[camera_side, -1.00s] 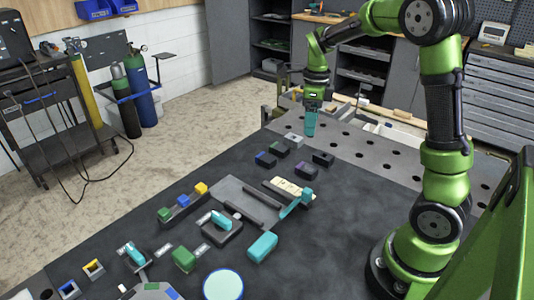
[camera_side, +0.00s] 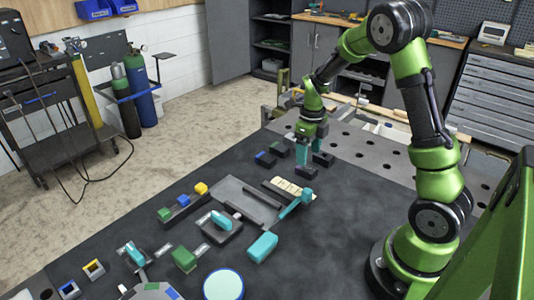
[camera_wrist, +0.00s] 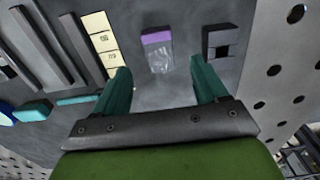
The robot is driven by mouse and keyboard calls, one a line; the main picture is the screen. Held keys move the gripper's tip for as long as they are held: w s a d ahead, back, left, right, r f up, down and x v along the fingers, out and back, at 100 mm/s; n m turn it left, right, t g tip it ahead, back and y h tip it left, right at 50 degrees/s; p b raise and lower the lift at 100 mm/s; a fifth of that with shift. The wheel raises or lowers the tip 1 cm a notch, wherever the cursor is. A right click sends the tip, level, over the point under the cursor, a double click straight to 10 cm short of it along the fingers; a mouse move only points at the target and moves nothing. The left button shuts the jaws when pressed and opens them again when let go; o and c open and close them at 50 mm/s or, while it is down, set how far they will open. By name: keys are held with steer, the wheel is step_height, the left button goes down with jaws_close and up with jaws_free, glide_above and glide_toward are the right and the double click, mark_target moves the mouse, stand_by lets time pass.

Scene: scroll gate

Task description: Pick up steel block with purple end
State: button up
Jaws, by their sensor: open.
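The steel block with the purple end (camera_wrist: 159,54) lies on the dark mat in the wrist view, its purple end facing away from my gripper. In the side view the block (camera_side: 304,171) is low and partly hidden below my gripper. My gripper (camera_wrist: 160,72) is open, with one teal finger to each side of the block's near end in the picture. In the side view my gripper (camera_side: 308,150) points down above the block. The fingers look empty; I cannot tell their exact height over the block.
A black block (camera_wrist: 222,42) lies close to the right finger in the wrist view. A pale marked strip (camera_side: 290,187) and a teal handle (camera_side: 297,203) are nearer the camera. The right mat is clear.

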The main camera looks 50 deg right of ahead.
mark_target(307, 168)
steer(key=shift+f, duration=2.75)
steer(key=shift+w+r, duration=0.1)
jaws_close()
